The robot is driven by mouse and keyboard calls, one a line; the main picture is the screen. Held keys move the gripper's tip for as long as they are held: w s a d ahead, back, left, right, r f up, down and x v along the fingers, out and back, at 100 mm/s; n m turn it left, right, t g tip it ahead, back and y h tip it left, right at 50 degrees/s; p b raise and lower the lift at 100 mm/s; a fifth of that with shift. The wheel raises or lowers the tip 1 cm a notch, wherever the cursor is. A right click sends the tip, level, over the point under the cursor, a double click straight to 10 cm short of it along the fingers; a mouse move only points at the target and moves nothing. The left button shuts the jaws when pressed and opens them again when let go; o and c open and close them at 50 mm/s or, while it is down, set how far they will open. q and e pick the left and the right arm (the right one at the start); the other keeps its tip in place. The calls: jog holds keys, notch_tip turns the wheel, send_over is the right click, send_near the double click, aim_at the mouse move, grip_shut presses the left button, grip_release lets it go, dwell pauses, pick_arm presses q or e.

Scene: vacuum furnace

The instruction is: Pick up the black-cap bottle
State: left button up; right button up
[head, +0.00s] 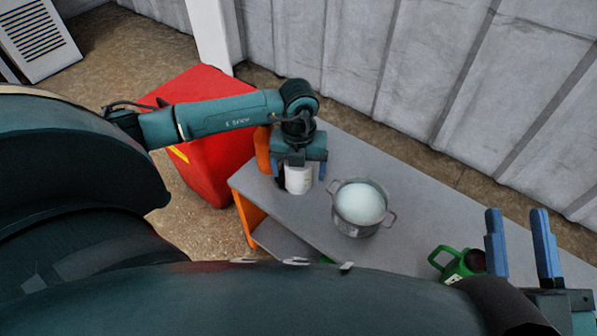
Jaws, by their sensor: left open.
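A white bottle (298,182) stands upright on the grey table (345,150) near its left end. Its top is hidden under my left gripper (298,174), so I cannot see the cap. My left gripper points down over the bottle. It is open, with one blue finger on each side of the bottle; I cannot tell whether either finger touches it. My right gripper (516,213) is at the lower right, with its two blue fingers apart and nothing between them.
A metal pot (356,224) with a pale round top stands right of the bottle. A green mug (458,264) stands near my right gripper. An orange object (262,150) is behind the bottle. A red box (212,140) stands left of the table; a pale wall is behind.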

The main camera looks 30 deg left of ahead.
pick_arm(q)
jog(key=shift+r, duration=0.1)
jog(key=shift+c, duration=0.4)
jog(key=c, duration=1.2)
